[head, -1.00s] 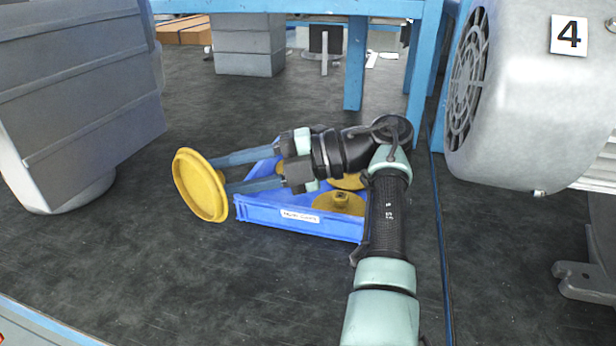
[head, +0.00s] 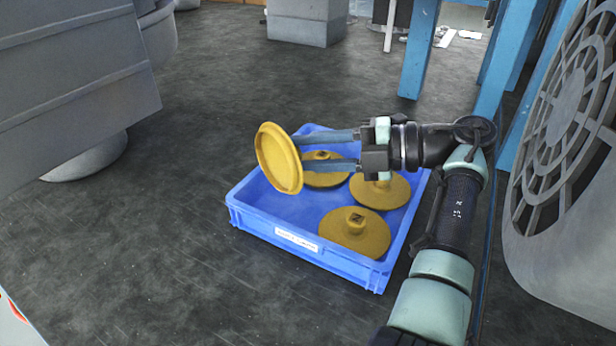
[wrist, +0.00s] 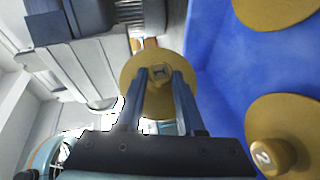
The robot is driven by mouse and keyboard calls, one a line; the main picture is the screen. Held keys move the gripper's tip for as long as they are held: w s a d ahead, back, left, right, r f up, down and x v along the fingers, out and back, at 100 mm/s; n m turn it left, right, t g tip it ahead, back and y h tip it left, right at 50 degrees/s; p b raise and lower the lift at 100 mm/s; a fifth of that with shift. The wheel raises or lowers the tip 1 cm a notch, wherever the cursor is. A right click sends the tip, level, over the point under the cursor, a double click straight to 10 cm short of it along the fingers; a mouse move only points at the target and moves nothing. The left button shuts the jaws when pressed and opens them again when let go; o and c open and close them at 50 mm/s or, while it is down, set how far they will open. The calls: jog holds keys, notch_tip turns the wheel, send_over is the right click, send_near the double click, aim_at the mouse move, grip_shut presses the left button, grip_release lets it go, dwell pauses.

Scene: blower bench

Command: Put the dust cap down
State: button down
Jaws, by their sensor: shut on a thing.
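My gripper (head: 304,150) is shut on a yellow round dust cap (head: 278,158) and holds it tilted up on edge, with its flat disc facing left. In the head view the cap appears over the left part of a blue crate (head: 240,212). In the wrist view the held cap (wrist: 150,72) sits between the two fingers (wrist: 162,92), gripped by its central knob. Its height above the crate is hard to tell.
Inside the crate lie three other yellow caps: front (head: 352,238), right (head: 392,192) and back (head: 322,178). The crate's left part looks bare. A grey blower housing (head: 570,190) stands right, grey machinery (head: 70,80) left, and a blue leg (head: 418,50) behind.

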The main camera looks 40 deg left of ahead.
jog(key=shift+f+b, duration=0.8)
jog(key=shift+f, duration=1.8)
jog(key=shift+f, duration=0.3)
jog(key=c, duration=0.5)
grip_release()
